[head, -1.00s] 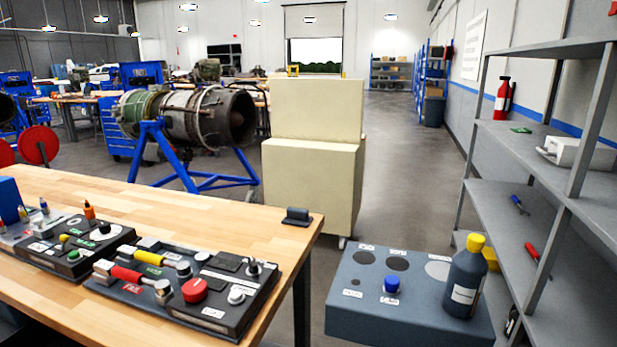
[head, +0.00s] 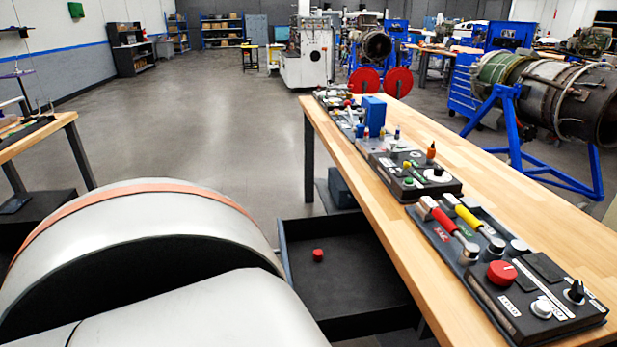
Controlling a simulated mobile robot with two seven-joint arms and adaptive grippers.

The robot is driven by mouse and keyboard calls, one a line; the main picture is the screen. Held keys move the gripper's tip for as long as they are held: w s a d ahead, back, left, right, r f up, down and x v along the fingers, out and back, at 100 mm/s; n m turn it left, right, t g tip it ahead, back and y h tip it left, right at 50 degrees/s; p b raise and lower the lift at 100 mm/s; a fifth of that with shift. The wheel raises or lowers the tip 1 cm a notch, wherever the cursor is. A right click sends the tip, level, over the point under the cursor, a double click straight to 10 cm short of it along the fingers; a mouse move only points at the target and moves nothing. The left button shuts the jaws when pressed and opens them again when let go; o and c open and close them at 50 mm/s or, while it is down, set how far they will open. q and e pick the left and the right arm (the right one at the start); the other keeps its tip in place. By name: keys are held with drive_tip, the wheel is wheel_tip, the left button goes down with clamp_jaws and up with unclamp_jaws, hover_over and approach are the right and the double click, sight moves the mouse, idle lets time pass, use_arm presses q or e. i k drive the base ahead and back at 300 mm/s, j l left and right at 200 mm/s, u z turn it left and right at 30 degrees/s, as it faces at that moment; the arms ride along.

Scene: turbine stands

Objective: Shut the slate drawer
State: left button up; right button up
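A dark slate-grey drawer (head: 352,285) stands open below the long wooden workbench, low in the middle of the head view. It sticks out from the bench's left side, and a small red object (head: 318,255) lies inside it. Its near left part is hidden behind my large white and grey arm link, and its right side is hidden under the bench top. Neither of my grippers shows in the head view.
The wooden workbench (head: 330,118) carries control panels with a red knob (head: 501,272) and red and yellow handles. A blue-grey box (head: 341,188) sits under it, behind the drawer. Open floor (head: 225,130) lies left of the bench. Another table (head: 35,135) stands at the left.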

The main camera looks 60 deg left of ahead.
sight(356, 291)
drive_tip(key=j+u, duration=0.1)
drive_tip(key=u, duration=0.35)
drive_tip(key=j+u, duration=0.15)
drive_tip(key=u, duration=0.35)
drive_tip(key=j+u, duration=0.15)
drive_tip(key=u, duration=0.3)
drive_tip(key=j+u, duration=0.15)
drive_tip(key=u, duration=0.35)
